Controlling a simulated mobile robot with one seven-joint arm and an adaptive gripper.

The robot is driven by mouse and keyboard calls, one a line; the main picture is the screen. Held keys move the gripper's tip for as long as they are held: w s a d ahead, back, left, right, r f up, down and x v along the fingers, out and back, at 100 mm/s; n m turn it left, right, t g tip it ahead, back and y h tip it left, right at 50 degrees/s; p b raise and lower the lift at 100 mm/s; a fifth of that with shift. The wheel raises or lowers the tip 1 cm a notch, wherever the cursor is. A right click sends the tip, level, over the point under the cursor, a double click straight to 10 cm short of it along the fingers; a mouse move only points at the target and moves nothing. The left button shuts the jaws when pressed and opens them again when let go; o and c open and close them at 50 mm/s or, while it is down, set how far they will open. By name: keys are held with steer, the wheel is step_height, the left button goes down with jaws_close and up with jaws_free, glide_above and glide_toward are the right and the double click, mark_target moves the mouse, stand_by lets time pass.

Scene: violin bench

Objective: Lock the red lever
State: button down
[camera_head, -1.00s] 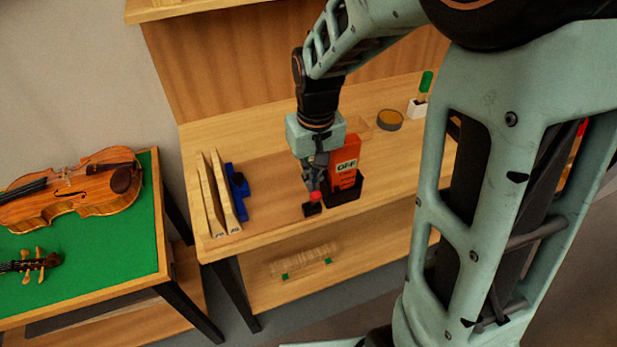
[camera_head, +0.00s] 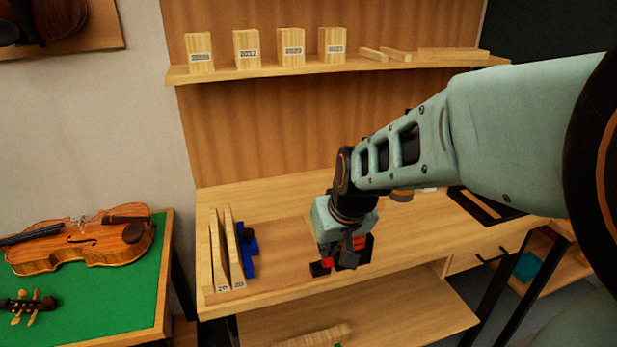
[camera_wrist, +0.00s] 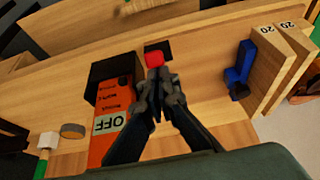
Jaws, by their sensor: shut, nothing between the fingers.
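A small red piece (camera_wrist: 155,58), seemingly the red lever, sits at a dark square base (camera_wrist: 158,47) on the bench, right at my fingertips in the wrist view. In the head view the red piece (camera_head: 325,263) shows beside my gripper (camera_head: 343,260), partly hidden. My gripper (camera_wrist: 158,82) is shut and empty, its tips close to the red piece; I cannot tell if they touch. An orange-red box marked OFF (camera_wrist: 113,105) stands in a black holder (camera_wrist: 111,75) beside my fingers. In the head view my gripper mostly hides the box.
Upright wooden plates (camera_head: 228,250) and a blue clamp-like tool (camera_head: 248,255) stand left of my gripper. A shelf with wooden blocks (camera_head: 291,47) hangs above. A violin (camera_head: 80,240) lies on a green table.

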steer(key=shift+s+f, duration=0.1)
steer(key=shift+f, duration=0.05)
steer(key=shift+s, duration=0.15)
steer(key=shift+w, duration=0.2)
steer(key=shift+w+a+f+b, duration=0.15)
steer(key=shift+w+f+b, duration=0.15)
steer(key=shift+w, duration=0.3)
steer(key=shift+r, duration=0.1)
